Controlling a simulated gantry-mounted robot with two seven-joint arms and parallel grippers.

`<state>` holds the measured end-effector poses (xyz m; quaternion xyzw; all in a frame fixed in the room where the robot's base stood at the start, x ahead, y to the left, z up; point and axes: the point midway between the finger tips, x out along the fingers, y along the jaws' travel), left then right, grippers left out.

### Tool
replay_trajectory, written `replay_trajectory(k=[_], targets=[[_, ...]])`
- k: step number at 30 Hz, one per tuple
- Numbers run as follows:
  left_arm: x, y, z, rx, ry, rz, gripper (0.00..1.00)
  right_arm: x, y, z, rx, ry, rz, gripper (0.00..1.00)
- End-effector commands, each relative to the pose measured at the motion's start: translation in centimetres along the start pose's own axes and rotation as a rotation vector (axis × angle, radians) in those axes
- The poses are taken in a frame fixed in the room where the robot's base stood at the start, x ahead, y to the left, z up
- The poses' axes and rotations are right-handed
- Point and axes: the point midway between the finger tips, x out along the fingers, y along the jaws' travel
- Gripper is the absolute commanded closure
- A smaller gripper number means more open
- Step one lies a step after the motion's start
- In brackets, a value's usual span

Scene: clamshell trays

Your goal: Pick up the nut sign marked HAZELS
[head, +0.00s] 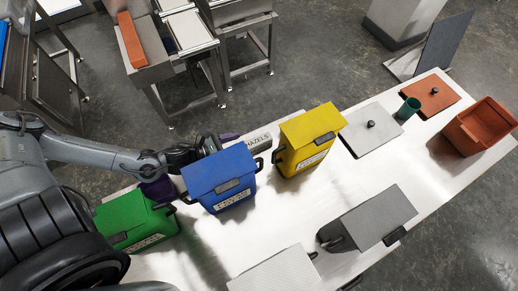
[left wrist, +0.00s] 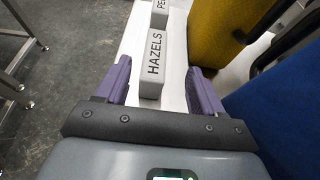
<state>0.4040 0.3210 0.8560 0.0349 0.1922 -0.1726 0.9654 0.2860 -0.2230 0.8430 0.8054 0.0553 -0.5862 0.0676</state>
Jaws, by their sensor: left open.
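The HAZELS sign (head: 258,144) is a light grey block with black lettering, at the far edge of the white table between the blue and yellow bins in the head view. In the left wrist view the sign (left wrist: 151,62) lies between the lines of my two purple fingers, nearer the left one, with a gap on each side. My left gripper (left wrist: 159,68) is open and empty, pointing along the sign's length. In the head view its one clear purple finger (head: 229,138) is just left of the sign; the blue bin hides part of the gripper. My right gripper is not in view.
The blue bin (head: 222,178) and yellow bin (head: 308,140) stand close beside the sign. A green bin (head: 135,220) is at left. Another sign (left wrist: 160,8) marked "PE…" is beyond HAZELS. Grey lids and a terracotta bin (head: 484,126) are further right.

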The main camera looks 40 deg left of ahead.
Motion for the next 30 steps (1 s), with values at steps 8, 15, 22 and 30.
replay_trajectory(k=[8, 15, 22, 30], targets=[[3.2, 0.1, 0.0, -0.002, -0.003, 0.002, 0.32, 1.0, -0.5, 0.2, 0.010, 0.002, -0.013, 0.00], [4.2, 0.0, 0.0, -0.002, -0.002, 0.000, 0.32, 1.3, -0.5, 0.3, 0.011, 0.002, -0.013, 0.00], [6.9, 0.3, -0.1, -0.003, -0.005, 0.002, 0.32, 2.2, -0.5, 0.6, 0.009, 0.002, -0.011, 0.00], [8.9, 0.3, -0.1, -0.002, -0.001, 0.000, 0.32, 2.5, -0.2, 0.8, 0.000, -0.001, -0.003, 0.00]])
